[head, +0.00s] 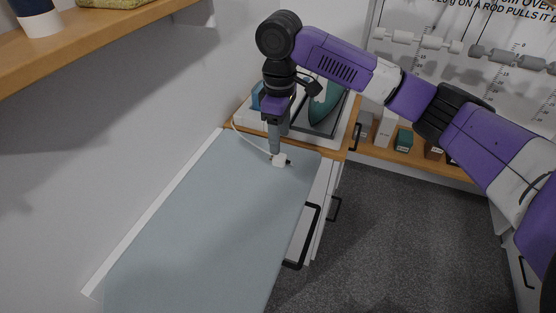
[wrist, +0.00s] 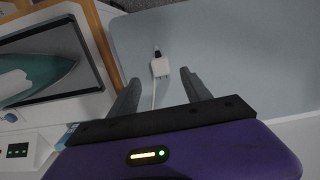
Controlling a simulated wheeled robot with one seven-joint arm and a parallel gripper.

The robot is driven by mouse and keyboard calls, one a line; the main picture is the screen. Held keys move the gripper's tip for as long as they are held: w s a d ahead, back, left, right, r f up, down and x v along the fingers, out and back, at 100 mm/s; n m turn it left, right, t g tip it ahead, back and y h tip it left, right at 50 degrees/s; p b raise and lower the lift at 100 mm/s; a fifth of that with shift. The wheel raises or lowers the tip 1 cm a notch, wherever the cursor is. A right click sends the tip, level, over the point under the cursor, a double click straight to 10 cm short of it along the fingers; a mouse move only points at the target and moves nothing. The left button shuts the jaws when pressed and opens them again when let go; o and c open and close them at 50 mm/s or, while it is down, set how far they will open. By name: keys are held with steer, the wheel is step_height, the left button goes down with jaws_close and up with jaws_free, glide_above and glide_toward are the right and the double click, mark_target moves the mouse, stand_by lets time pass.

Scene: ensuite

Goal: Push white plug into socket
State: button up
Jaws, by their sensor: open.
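The white plug (head: 279,160) lies on the blue-grey board, near its far end. In the wrist view the plug (wrist: 159,67) has a dark end facing away from my gripper, and its white cord runs back between my fingers. My gripper (head: 275,150) points down right over the plug. In the wrist view my gripper (wrist: 160,77) is open, with one finger on each side of the plug and cord, and gaps on both sides. Whether the fingertips are at the plug's height is unclear. I cannot identify a socket for certain in either view.
The board (head: 200,220) is otherwise bare. Behind it a green iron (head: 325,103) rests on a dark tray on the wooden-edged counter. A white unit with a dark panel (wrist: 17,150) shows in the wrist view. Drawers with black handles (head: 303,240) stand to the right; a shelf hangs upper left.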

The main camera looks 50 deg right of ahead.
mark_target(279, 156)
steer(key=shift+f+p, duration=0.45)
steer(key=shift+f, duration=3)
jaws_close()
